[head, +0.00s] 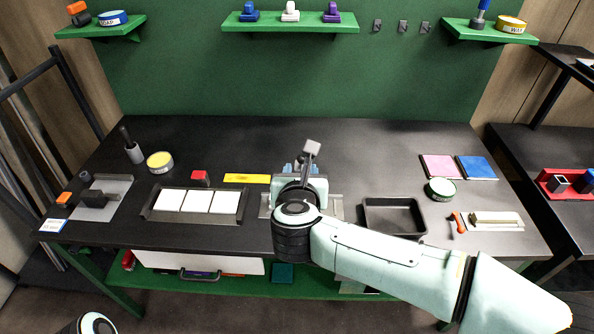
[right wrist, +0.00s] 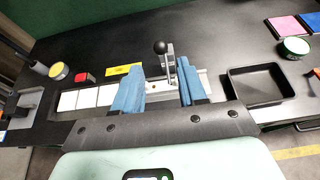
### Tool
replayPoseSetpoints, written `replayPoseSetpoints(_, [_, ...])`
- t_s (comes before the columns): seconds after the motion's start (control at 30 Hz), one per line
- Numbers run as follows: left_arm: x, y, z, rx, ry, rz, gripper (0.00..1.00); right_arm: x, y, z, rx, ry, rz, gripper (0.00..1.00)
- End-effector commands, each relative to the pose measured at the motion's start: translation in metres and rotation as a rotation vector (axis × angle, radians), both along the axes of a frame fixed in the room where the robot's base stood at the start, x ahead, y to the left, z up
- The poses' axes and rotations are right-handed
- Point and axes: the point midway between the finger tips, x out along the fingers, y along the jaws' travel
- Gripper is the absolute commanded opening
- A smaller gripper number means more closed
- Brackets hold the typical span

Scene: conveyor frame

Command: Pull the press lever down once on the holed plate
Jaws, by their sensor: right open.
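The press stands at the middle of the bench. I cannot tell contact. My left gripper is not in view.
A tray of white tiles (head: 240,210) lies left of the press, with a red block (head: 200,176) and yellow strip (head: 247,178) behind. An empty dark tray (head: 368,227) lies right. A round tin (head: 440,189) stands farther right. The bench's back middle is clear.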

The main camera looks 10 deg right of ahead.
Motion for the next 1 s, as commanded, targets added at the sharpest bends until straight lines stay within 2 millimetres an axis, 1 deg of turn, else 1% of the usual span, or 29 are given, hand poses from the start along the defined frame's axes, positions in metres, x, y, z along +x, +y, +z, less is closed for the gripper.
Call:
replayPoseSetpoints(0.17, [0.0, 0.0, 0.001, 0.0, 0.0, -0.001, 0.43, 0.015, -0.005, -0.007, 0.0, 0.003, -0.002, 0.41])
replayPoseSetpoints(0.37, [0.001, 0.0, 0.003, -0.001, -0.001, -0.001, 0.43, 0.041, -0.012, -0.02, -0.003, 0.004, 0.0, 0.41])
replayPoseSetpoints(0.57, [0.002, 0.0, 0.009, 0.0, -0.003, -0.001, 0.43, 0.068, -0.02, -0.031, -0.004, 0.005, 0.0, 0.41])
replayPoseSetpoints(0.6, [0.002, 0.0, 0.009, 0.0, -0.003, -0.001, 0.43, 0.071, -0.02, -0.033, -0.004, 0.004, 0.002, 0.38])
replayPoseSetpoints(0.67, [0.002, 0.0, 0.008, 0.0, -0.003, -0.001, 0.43, 0.069, -0.02, -0.032, -0.004, 0.002, 0.003, 0.19])
replayPoseSetpoints(0.7, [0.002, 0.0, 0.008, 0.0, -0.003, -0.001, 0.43, 0.069, -0.02, -0.032, -0.004, 0.003, 0.003, 0.06])
replayPoseSetpoints(0.73, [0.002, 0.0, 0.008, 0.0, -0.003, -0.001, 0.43, 0.069, -0.02, -0.032, -0.004, 0.003, 0.003, 0.04])
replayPoseSetpoints(0.87, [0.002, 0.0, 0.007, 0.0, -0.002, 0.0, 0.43, 0.069, -0.019, -0.033, -0.004, 0.002, 0.003, 0.04])
replayPoseSetpoints(1.0, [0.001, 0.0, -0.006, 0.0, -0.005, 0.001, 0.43, 0.062, -0.018, -0.044, -0.003, 0.003, 0.003, 0.05])
